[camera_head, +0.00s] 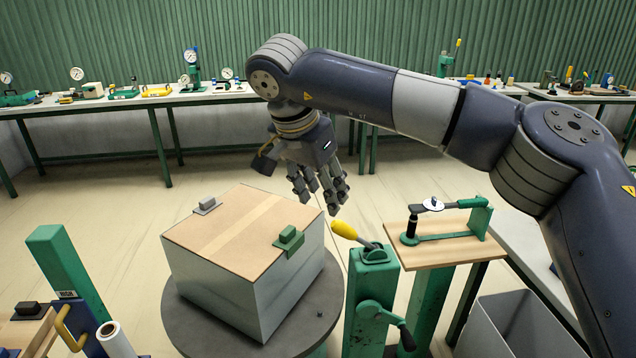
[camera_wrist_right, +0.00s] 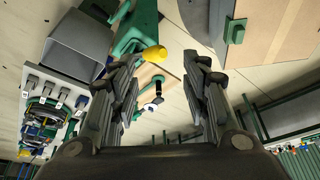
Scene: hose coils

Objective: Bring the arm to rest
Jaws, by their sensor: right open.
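My right arm comes in from the right in the head view. My right gripper (camera_head: 318,190) hangs fingers down above the back right side of a box on a round stand. It is open and I see nothing between its fingers. In the right wrist view the gripper (camera_wrist_right: 160,85) shows two spread fingers with floor and a yellow-handled lever between and beyond them. The yellow handle (camera_head: 348,231) is just below and right of the gripper in the head view, apart from it as far as I can tell. My left gripper is not in view.
The box (camera_head: 225,285) with a wooden top sits on a dark round turntable (camera_head: 185,322). A green post (camera_head: 372,285) with a crank stands beside it. A small wooden table (camera_head: 445,250) holds a clamp. A grey bin (camera_head: 510,325) is at lower right. Benches line the back wall.

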